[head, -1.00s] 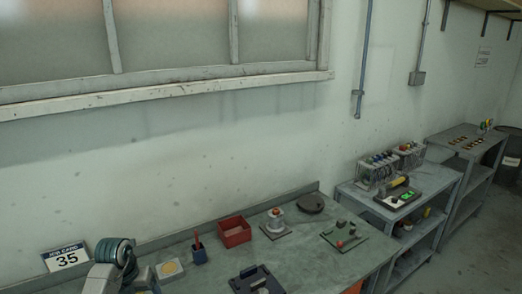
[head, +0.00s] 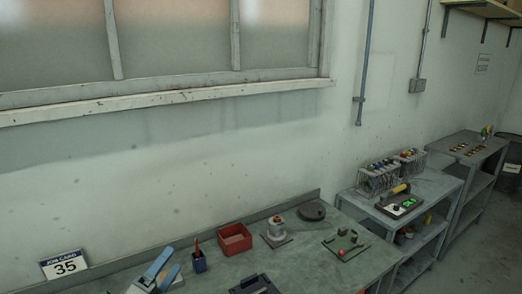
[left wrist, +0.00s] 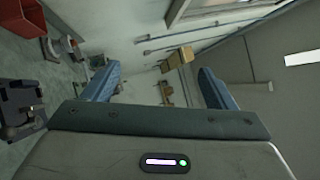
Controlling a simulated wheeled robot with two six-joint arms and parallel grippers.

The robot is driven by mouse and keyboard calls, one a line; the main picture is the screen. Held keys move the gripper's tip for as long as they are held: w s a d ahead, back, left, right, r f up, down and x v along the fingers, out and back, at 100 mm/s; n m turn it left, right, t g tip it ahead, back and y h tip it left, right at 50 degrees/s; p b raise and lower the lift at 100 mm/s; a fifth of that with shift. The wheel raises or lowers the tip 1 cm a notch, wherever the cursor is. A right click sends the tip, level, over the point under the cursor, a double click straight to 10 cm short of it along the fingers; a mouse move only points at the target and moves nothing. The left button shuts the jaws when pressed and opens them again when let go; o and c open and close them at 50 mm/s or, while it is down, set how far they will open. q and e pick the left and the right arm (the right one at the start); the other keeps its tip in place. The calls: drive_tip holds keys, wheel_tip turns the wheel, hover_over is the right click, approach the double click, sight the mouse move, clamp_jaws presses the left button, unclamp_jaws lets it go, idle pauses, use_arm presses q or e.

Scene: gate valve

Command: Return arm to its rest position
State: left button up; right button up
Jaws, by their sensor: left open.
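My left gripper (head: 174,260) shows at the bottom left of the head view, with its blue fingers raised above the near left part of the bench. In the left wrist view its two blue fingers stand wide apart around an empty gap (left wrist: 159,70). It is open and holds nothing. Most of my left arm is below the picture edge. My right gripper is in neither view.
A card marked 35 (head: 64,263) stands left of the gripper. Shelving (head: 435,185) stands at right.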

use_arm(q)
drive_tip(key=s+a+n+t+y, duration=0.2)
drive_tip(key=s+a+n+y, duration=0.45)
drive_tip(key=n+y, duration=0.65)
drive_tip(key=s+a+f+n+g+y, duration=0.2)
drive_tip(key=s+a+f+n+g, duration=0.4)
drive_tip(key=f+n, duration=0.3)
drive_tip(key=s+d+f+n+g+h, duration=0.1)
drive_tip(key=s+d+f+g+h, duration=0.25)
drive_tip(key=s+f+g, duration=0.4)
drive_tip(key=s+d+f+n+g+h, duration=0.2)
drive_tip(key=s+d+f+g, duration=0.2)
drive_tip(key=s, duration=0.7)
drive_tip(key=a+f+g+b, duration=0.25)
drive_tip(key=f+b, duration=0.55)
drive_tip(key=f, duration=3.1)
drive_tip(key=s+f+b, duration=0.2)
drive_tip(key=s+f, duration=0.7)
drive_tip(key=f, duration=0.3)
drive_tip(key=s+a+f+b, duration=0.1)
drive_tip(key=s+f+b, duration=0.2)
drive_tip(key=s+f, duration=0.6)
wheel_tip(320, 180, down, 3)
drive_tip(key=shift+a+r, duration=0.1)
drive_tip(key=shift+a, duration=0.2)
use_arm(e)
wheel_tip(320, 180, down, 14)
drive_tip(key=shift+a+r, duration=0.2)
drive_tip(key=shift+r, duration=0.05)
